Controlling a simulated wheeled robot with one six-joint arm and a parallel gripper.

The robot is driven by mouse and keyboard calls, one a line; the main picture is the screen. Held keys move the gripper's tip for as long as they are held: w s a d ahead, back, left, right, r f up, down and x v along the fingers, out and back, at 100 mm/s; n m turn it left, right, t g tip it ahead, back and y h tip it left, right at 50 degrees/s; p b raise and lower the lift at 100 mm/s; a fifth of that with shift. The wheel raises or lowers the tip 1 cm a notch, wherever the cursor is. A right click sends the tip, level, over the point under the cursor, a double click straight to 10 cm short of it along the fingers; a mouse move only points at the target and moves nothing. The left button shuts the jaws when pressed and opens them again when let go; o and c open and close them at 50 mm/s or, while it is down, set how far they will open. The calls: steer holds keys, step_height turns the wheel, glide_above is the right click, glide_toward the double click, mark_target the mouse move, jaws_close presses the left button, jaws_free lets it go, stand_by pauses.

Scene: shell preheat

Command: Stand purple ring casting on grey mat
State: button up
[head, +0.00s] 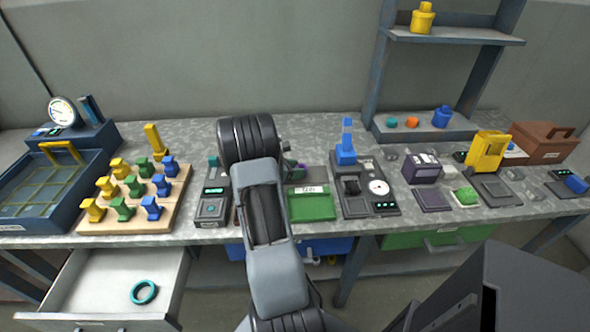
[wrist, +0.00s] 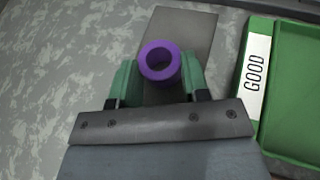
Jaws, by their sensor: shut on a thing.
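The purple ring casting (wrist: 145,70) is between the green fingers of my gripper (wrist: 157,80) in the wrist view. My gripper is shut on it, one finger on each side. The grey mat (wrist: 182,28) lies on the bench just beyond and beneath the ring. I cannot tell whether the ring touches the mat. In the head view my arm covers most of this area, and only a bit of the purple ring (head: 301,167) shows to the right of the arm.
A green tray marked GOOD (wrist: 285,90) stands close on the right of the mat, and it also shows in the head view (head: 312,206). A grey device (head: 212,207) stands left of my arm. A teal ring (head: 144,292) lies in the open drawer (head: 100,285). Bench surface left of the mat is clear.

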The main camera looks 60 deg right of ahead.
steer(key=shift+f, duration=0.25)
steer(key=o, duration=1)
steer(key=shift+r, duration=0.1)
